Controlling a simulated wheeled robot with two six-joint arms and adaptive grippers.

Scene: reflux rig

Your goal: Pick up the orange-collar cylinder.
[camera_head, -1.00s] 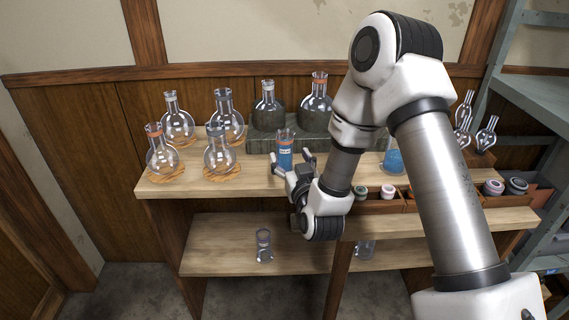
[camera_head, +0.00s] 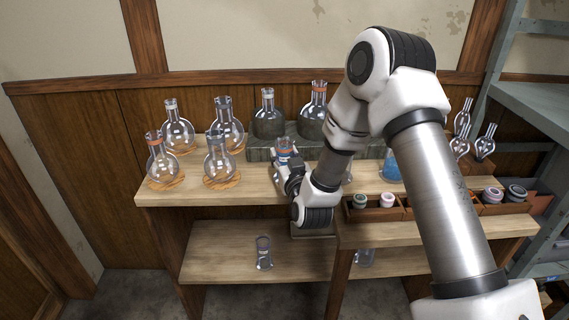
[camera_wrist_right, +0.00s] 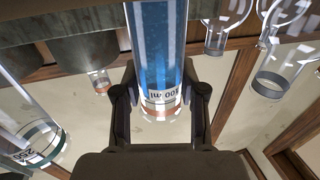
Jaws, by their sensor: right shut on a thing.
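The orange-collar cylinder (camera_head: 284,146) is a clear glass tube with blue liquid, standing on the upper wooden shelf in front of a grey stone block. My right gripper (camera_head: 288,172) is at its near side and covers its lower part in the head view. In the right wrist view the cylinder (camera_wrist_right: 157,45) runs between the fingers, with its orange band and "100 ml" mark towards the open end. The right gripper (camera_wrist_right: 160,93) is shut on it there. Whether its base touches the shelf is hidden. My left gripper is not in view.
Several round flasks stand on cork rings to the left, the nearest a clear flask (camera_head: 219,160). Two flasks stand on the stone block (camera_head: 262,149) behind. A blue-filled vessel (camera_head: 390,168) and a box of stoppers (camera_head: 372,213) lie to the right. An empty cylinder (camera_head: 264,252) stands below.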

